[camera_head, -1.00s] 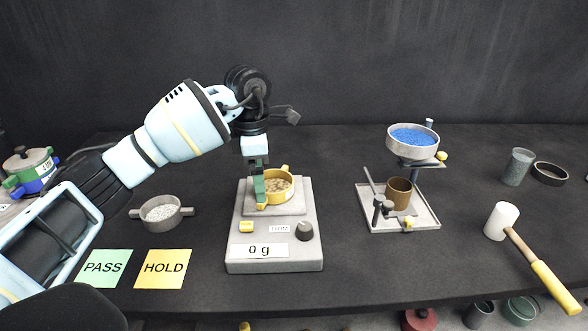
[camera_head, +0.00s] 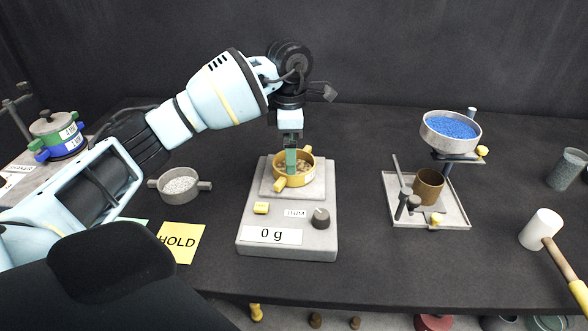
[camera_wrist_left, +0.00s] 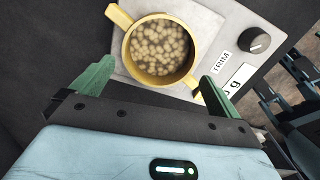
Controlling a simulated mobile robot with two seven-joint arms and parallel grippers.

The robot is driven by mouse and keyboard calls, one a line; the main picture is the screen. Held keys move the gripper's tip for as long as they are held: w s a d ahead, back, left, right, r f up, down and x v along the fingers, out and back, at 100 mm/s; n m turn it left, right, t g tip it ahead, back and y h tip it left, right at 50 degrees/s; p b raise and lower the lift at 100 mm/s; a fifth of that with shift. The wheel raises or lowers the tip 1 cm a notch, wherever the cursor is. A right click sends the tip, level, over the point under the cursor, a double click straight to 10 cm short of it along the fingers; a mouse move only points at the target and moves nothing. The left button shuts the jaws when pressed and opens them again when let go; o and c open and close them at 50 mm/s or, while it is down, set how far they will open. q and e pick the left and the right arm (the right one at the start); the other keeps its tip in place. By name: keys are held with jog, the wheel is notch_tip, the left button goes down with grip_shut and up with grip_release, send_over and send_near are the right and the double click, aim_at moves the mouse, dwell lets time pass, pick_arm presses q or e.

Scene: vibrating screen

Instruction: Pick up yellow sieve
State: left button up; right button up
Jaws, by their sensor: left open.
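The yellow sieve (camera_head: 304,176) sits on the pan of the grey weighing scale (camera_head: 290,247). It holds pale tan pellets and has two short handles. The scale's display reads 0 g. My left gripper (camera_head: 291,163) is over the sieve in the head view, pointing down. In the left wrist view, its green fingers (camera_wrist_left: 152,82) are spread wide, with the sieve (camera_wrist_left: 128,62) just beyond and between them. The fingers are empty; whether they touch the sieve cannot be told.
A grey sieve with white pellets (camera_head: 180,186) stands left of the scale. A yellow HOLD card (camera_head: 181,243) lies in front. A stand with a blue-filled bowl (camera_head: 450,133) and a brown cup (camera_head: 428,187) is to the right, then a mallet (camera_head: 542,230).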

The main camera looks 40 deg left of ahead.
pick_arm(q)
jog(key=f, duration=0.5)
jog(key=shift+w+d, duration=0.2)
jog(key=shift+w, duration=0.1)
jog(key=shift+c, duration=0.3)
jog(key=shift+r, duration=0.1)
jog(key=c, duration=0.8)
jog(key=shift+r, duration=0.4)
jog(key=r, duration=0.2)
jog(key=shift+s+d+r, duration=0.1)
jog(key=shift+s+r, duration=0.15)
jog(key=shift+r, duration=0.1)
jog(key=s+d, duration=0.1)
jog(key=s, duration=0.4)
jog(key=s+d+r, duration=0.1)
jog(key=s+d, duration=0.1)
jog(key=s, duration=0.2)
jog(key=s+d, duration=0.2)
jog(key=s, duration=0.3)
jog(key=shift+s+r, duration=0.2)
jog(key=shift+s, duration=0.15)
